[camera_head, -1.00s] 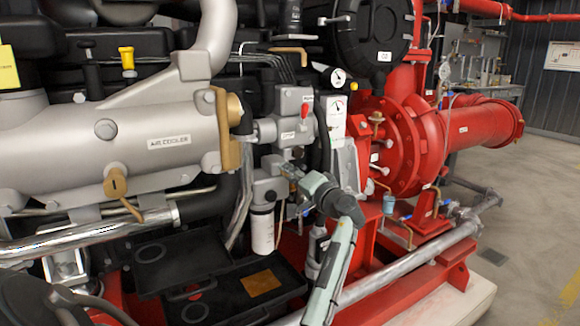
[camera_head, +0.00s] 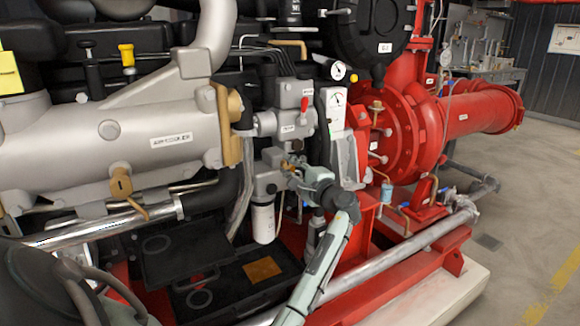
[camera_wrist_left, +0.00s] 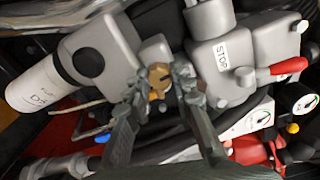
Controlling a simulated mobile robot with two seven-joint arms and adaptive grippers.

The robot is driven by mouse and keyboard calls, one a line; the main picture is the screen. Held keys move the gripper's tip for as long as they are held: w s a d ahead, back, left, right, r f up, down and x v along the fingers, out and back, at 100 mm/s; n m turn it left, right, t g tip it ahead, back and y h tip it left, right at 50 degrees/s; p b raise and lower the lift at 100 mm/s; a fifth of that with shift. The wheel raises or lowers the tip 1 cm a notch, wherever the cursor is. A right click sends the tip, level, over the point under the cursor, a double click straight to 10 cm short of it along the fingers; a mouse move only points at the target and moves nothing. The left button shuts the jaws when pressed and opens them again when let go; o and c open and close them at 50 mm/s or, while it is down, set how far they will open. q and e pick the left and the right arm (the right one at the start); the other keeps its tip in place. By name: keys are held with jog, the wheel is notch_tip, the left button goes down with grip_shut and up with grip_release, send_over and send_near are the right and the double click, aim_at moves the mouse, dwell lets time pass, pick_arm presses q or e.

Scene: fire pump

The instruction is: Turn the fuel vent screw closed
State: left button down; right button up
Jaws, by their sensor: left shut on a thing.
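The fuel vent screw is a small brass, round-headed screw (camera_wrist_left: 159,75) on the grey filter housing (camera_wrist_left: 108,48) in the left wrist view. In the head view the housing (camera_head: 268,180) sits above a white filter canister (camera_head: 264,222). My left gripper (camera_wrist_left: 160,84) is shut on the screw, one finger on each side of its head. In the head view my left gripper (camera_head: 292,170) reaches the housing's right side, and the screw is mostly hidden by it there. My right gripper is not in view.
A red lever (camera_wrist_left: 288,66) sits on the grey STOP block (camera_wrist_left: 235,60) close beside my gripper. Pressure gauges (camera_head: 337,98) stand right of it. A black open case (camera_head: 215,278) lies below. Open floor (camera_head: 520,230) is at the right.

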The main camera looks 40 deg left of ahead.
pick_arm(q)
jog(key=shift+m, duration=0.3)
jog(key=c, duration=1.3)
grip_release()
jog(key=v, duration=1.2)
jog(key=shift+d, duration=0.1)
